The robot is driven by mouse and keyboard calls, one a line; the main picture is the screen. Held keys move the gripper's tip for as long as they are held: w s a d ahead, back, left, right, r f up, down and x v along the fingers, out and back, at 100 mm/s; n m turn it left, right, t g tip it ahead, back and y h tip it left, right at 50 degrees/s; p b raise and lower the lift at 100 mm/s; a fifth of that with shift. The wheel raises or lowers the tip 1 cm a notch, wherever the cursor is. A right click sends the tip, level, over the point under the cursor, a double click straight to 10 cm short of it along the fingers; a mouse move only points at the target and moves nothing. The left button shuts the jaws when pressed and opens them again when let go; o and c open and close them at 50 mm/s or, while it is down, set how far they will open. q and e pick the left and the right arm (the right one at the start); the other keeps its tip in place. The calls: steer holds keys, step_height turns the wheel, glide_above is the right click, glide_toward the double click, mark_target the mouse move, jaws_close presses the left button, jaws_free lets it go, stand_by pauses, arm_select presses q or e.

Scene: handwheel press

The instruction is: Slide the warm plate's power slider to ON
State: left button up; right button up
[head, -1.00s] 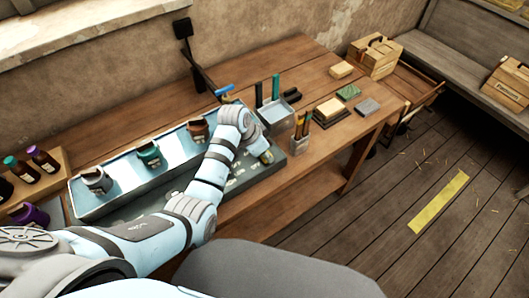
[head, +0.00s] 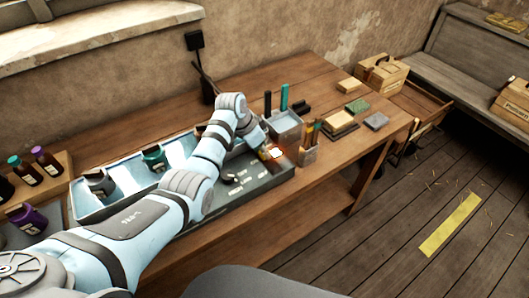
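The warm plate (head: 215,202) is a long blue-grey unit on the workbench. It has a tray along its back and a dark front panel with white lettering and a small dark knob (head: 229,179). A small orange-white glow (head: 277,153) shows near the panel's right end. I cannot make out the power slider or its position. My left arm reaches across the unit. My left gripper (head: 268,152) is low at the right end, beside the glow. Its fingers are small and partly hidden, so their opening cannot be told. My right gripper is out of view.
Blocks (head: 340,122) lie farther right. Bottles (head: 45,159) stand at left.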

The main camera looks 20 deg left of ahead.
arm_select(q)
steer(key=o, duration=0.3)
steer(key=shift+w+a, duration=0.1)
steer(key=shift+w, duration=0.05)
